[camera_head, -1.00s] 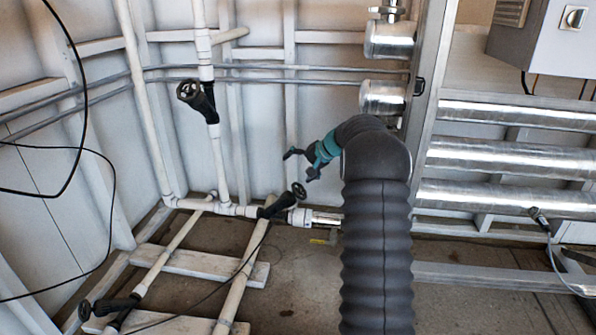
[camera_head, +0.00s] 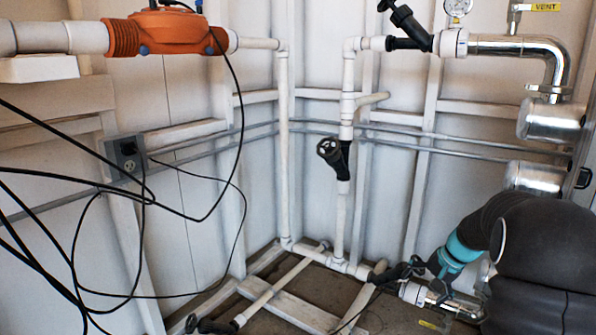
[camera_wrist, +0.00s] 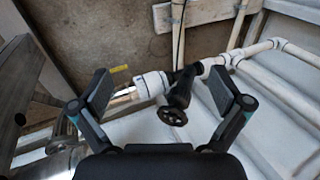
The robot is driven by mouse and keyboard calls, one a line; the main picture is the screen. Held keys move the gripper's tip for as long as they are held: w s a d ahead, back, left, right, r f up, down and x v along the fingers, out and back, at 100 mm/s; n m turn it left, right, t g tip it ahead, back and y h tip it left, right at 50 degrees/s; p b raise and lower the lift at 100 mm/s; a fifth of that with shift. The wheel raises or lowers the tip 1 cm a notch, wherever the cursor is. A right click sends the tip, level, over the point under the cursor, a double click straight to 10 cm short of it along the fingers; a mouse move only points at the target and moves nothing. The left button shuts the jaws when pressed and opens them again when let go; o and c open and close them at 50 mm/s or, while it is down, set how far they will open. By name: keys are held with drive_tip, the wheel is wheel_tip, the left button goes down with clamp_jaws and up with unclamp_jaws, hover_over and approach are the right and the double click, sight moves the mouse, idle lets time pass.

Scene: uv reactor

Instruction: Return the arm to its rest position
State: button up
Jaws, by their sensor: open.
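My arm is bent out at the right edge of the head view, its dark ribbed sleeve leading to a teal band and my gripper (camera_head: 425,272). In the wrist view my gripper (camera_wrist: 162,94) has its two black finger pads wide apart, with nothing held between them. A black valve with a small handwheel (camera_wrist: 174,114) shows beyond the gap between the pads. In the head view the gripper overlaps the low pipe and valve area, so contact there cannot be told.
White pipes (camera_head: 283,150) stand along the wall, with a black handwheel valve (camera_head: 333,153) mid-height. An orange unit (camera_head: 168,32) sits upper left, with loose black cables (camera_head: 75,240) below. Steel pipework (camera_head: 545,122) is at the right. Open air lies left of my arm.

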drive_tip(key=s+a+r+n+h+p, duration=0.1)
drive_tip(key=s+a+r, duration=0.4)
drive_tip(key=s, duration=0.5)
drive_tip(key=s+a+r+n+t+h+p, duration=0.1)
drive_tip(key=s+a+r+n+p, duration=0.2)
drive_tip(key=s+r, duration=0.7)
drive_tip(key=s+a+r+n+t+h+p, duration=0.1)
drive_tip(key=s+a+r+n+p, duration=0.2)
drive_tip(key=s, duration=0.9)
drive_tip(key=a+r+p, duration=0.2)
drive_tip(key=a+r, duration=0.2)
drive_tip(key=a, duration=0.2)
drive_tip(key=shift+s+r+h, duration=0.2)
drive_tip(key=shift+h, duration=0.1)
